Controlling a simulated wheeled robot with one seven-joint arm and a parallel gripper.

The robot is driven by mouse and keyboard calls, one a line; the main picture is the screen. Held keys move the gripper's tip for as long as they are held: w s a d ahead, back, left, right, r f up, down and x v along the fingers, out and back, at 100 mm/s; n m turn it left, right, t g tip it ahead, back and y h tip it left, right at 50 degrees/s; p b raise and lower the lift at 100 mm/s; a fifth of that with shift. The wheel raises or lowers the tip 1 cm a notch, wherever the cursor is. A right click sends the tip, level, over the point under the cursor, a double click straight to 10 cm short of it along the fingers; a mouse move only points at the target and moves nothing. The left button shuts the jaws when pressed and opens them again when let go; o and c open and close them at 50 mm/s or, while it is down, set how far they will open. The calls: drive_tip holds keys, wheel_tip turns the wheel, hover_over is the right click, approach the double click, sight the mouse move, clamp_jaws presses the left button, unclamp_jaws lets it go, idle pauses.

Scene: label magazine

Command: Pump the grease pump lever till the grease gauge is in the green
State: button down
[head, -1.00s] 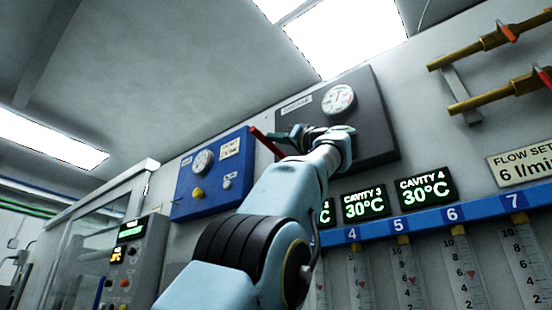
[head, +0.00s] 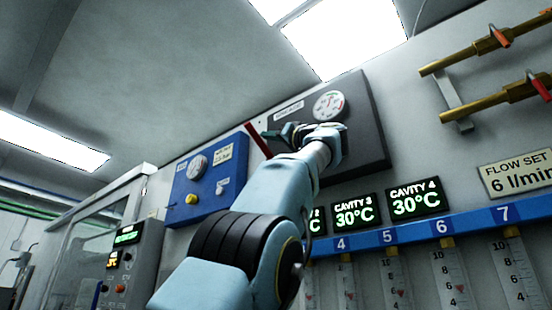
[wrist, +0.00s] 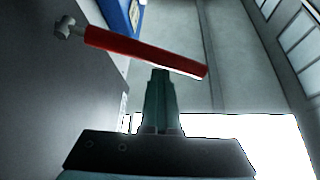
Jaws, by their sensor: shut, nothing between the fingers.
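The grease pump is a dark grey wall panel (head: 366,135) with a round white gauge (head: 329,105) that has coloured arcs at its edge. Its needle is too small to read for certain. The red lever (head: 257,139) sticks out on the panel's left side, partly hidden behind my gripper. In the wrist view the red lever grip (wrist: 145,52) runs across just beyond my fingertips, with its grey pivot end at upper left. My gripper (head: 270,134) is shut and empty beside the lever; its fingers (wrist: 160,72) also show in the wrist view. I cannot tell whether they touch the lever.
A blue panel (head: 205,205) with a gauge and yellow knob is left of the pump. Cavity displays (head: 355,213) and a blue numbered rail (head: 405,236) lie below. Brass pipes (head: 490,95) with red handles are at right. The space above is open.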

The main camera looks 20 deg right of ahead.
drive_tip(key=b+v, duration=0.5)
drive_tip(key=v, duration=0.5)
drive_tip(key=shift+w, duration=0.1)
idle(0.6)
